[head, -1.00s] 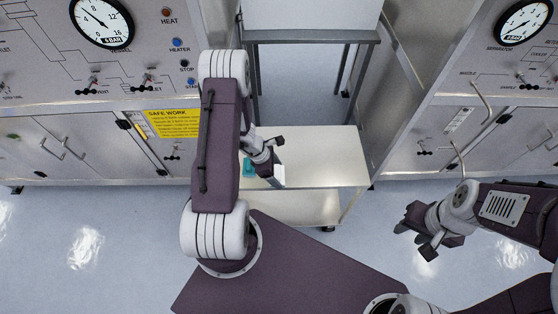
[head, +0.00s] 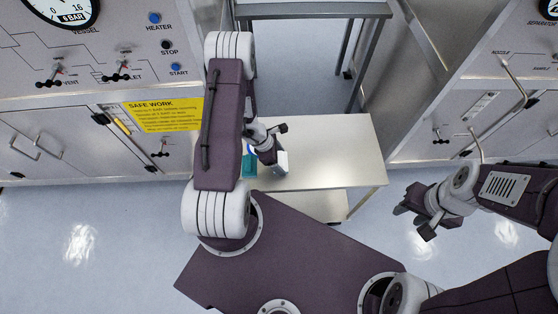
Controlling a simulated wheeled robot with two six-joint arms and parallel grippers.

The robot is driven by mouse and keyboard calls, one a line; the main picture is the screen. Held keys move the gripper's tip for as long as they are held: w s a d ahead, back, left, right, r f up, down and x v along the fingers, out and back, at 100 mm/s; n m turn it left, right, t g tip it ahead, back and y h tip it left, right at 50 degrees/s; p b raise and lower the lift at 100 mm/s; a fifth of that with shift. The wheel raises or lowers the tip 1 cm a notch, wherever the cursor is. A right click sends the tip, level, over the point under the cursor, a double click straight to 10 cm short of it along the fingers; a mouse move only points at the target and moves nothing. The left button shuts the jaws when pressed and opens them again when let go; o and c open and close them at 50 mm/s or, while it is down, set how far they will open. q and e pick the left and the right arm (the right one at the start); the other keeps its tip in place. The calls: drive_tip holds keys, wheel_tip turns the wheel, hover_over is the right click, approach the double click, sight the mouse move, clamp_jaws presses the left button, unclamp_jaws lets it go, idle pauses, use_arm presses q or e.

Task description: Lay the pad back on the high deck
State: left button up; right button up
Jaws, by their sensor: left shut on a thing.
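My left gripper (head: 268,154) reaches down over the top deck (head: 330,150) of a pale metal trolley, partly hidden by my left arm. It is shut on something. A teal piece (head: 249,164), which looks like the pad, shows between the arm and the gripper, mostly hidden. A small whitish block (head: 281,164) shows at the gripper's right side; I cannot tell whether it is gripped. Whether the teal piece touches the deck is unclear. My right gripper (head: 413,221) is open and empty above the floor, right of the trolley.
The trolley's lower shelf (head: 322,205) shows below its top. A grey frame table (head: 310,11) stands behind. Steel panel cabinets with valves and gauges flank both sides; a yellow safety sign (head: 163,114) is on the left one. Much of the trolley top's right half is bare.

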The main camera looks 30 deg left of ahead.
use_arm(q)
drive_tip(key=shift+a, duration=0.1)
drive_tip(key=shift+s+d+b, duration=0.25)
drive_tip(key=shift+d+b, duration=0.15)
drive_tip(key=o, duration=1.5)
drive_tip(key=shift+w+a, duration=0.1)
drive_tip(key=shift+a, duration=0.05)
drive_tip(key=shift+c, duration=0.2)
drive_tip(key=shift+a+f, duration=0.1)
use_arm(e)
drive_tip(key=shift+s+d+f, duration=0.15)
drive_tip(key=shift+f, duration=0.1)
drive_tip(key=shift+d, duration=0.1)
drive_tip(key=shift+r, duration=0.1)
